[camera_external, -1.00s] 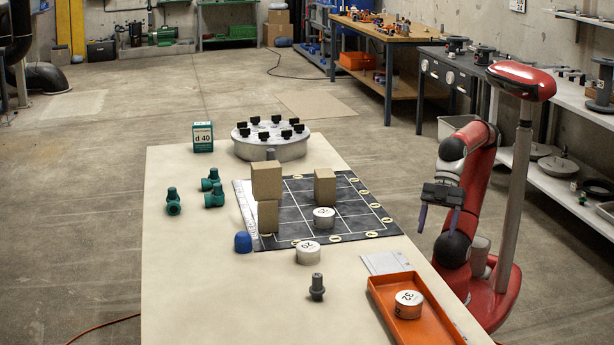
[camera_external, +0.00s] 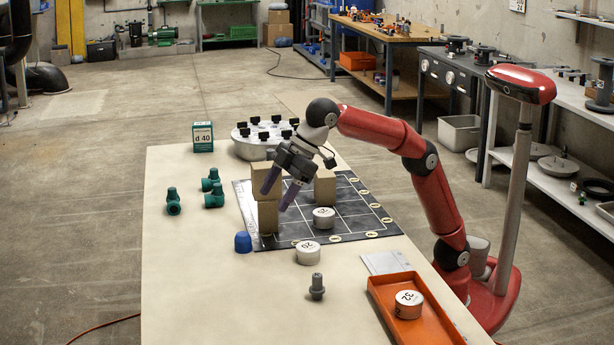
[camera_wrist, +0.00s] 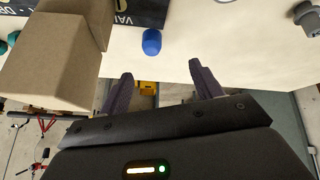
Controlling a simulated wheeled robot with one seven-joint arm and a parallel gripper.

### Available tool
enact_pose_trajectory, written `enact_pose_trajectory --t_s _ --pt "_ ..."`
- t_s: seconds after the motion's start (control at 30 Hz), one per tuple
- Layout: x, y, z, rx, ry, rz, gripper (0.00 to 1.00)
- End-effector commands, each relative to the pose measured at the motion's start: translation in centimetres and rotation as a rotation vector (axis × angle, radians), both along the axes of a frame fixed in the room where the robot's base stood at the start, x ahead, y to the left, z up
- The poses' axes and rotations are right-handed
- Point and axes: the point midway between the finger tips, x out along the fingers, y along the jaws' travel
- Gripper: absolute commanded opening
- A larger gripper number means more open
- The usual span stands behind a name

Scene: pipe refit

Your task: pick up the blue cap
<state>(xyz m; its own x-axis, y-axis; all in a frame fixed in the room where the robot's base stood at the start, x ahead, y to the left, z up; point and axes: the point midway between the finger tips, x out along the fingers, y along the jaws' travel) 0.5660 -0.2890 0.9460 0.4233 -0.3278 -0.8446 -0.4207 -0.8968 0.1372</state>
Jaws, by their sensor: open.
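The blue cap (camera_external: 243,242) stands on the table just left of the dark grid mat, near the stacked cardboard boxes. It also shows in the wrist view (camera_wrist: 152,42), above and between my fingertips in the picture. My gripper (camera_external: 279,192) is open and empty. It hangs above the mat, in front of the stacked boxes in the outside view, up and to the right of the cap. It is apart from the cap.
Two stacked cardboard boxes (camera_external: 267,218) stand close to the cap; another box (camera_external: 325,190) stands on the mat. White discs (camera_external: 308,253), a grey fitting (camera_external: 317,287), green fittings (camera_external: 173,202) and an orange tray (camera_external: 377,293) are around. The table left of the cap is clear.

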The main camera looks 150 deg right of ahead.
Motion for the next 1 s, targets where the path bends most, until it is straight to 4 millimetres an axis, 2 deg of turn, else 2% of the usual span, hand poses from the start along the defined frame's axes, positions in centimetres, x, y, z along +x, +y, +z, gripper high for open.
enact_pose_trajectory --t_s 0.1,0.4,0.77,1.0 --pt "0.4 -1.7 -0.6 0.0 0.004 -0.024 0.65" --pt "2.4 -3.4 -4.8 0.001 0.007 -0.026 0.65" --pt "3.5 -4.4 -7.1 -0.001 0.005 -0.026 0.65" --pt "4.7 -5.6 -10.2 0.001 0.005 -0.025 0.65"
